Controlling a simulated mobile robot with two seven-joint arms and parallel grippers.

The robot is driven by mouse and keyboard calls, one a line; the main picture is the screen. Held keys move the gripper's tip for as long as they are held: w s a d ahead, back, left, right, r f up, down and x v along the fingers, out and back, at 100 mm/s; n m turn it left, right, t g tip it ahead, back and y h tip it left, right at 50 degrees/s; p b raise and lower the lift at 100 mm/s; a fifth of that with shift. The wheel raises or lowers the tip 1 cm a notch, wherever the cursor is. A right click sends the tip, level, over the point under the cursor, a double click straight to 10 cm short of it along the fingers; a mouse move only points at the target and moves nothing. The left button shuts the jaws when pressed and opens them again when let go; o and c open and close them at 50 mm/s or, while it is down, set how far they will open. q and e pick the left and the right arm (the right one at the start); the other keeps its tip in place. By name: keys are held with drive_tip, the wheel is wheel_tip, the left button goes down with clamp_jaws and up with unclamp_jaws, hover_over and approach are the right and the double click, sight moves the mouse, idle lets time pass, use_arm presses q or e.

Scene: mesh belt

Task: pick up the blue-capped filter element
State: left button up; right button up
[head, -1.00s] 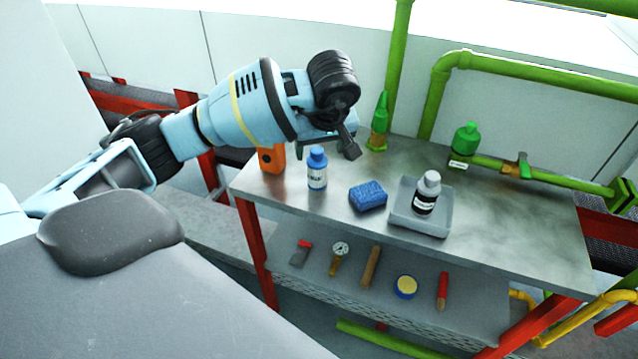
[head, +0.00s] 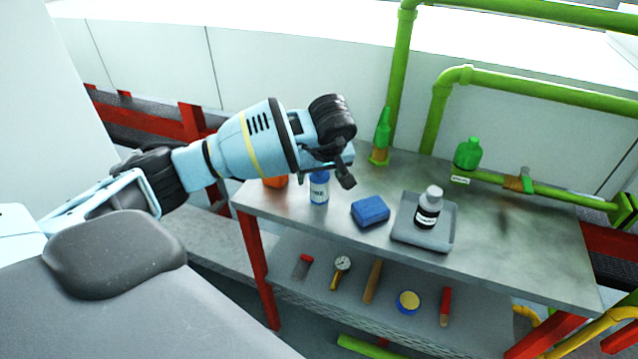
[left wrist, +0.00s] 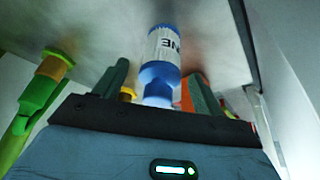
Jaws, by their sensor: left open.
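The blue-capped item (head: 319,190) is a small upright bottle-like shape with a blue and white body and dark lettering. It stands near the left end of the metal table. My left gripper (head: 328,174) is over it, hiding its cap in the head view. In the left wrist view the item (left wrist: 164,46) shows between the two dark fingers of my open left gripper (left wrist: 159,72), its cap end towards the gripper. I cannot tell whether a finger touches it. My right gripper is in neither view.
A blue sponge-like block (head: 370,211) and a grey tray (head: 437,242) holding a white-capped bottle (head: 429,207) lie to the right. The table's right part is clear.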

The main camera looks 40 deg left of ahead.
use_arm(q)
drive_tip(key=shift+x, duration=1.05)
drive_tip(key=c, duration=1.1)
drive_tip(key=shift+r, duration=0.1)
drive_tip(key=shift+r, duration=0.4)
wheel_tip(320, 180, up, 2)
drive_tip(key=shift+w+r, duration=0.1)
drive_tip(key=shift+s+d+r, duration=0.25)
drive_tip(key=shift+s, duration=0.35)
drive_tip(key=s+d, duration=0.2)
drive_tip(key=s, duration=0.2)
drive_tip(key=s+d+r, duration=0.1)
drive_tip(key=s+d, duration=0.1)
drive_tip(key=s, duration=0.2)
drive_tip(key=s+d, duration=0.3)
drive_tip(key=s, duration=0.2)
drive_tip(key=shift+s+r, duration=0.1)
drive_tip(key=shift+r, duration=0.1)
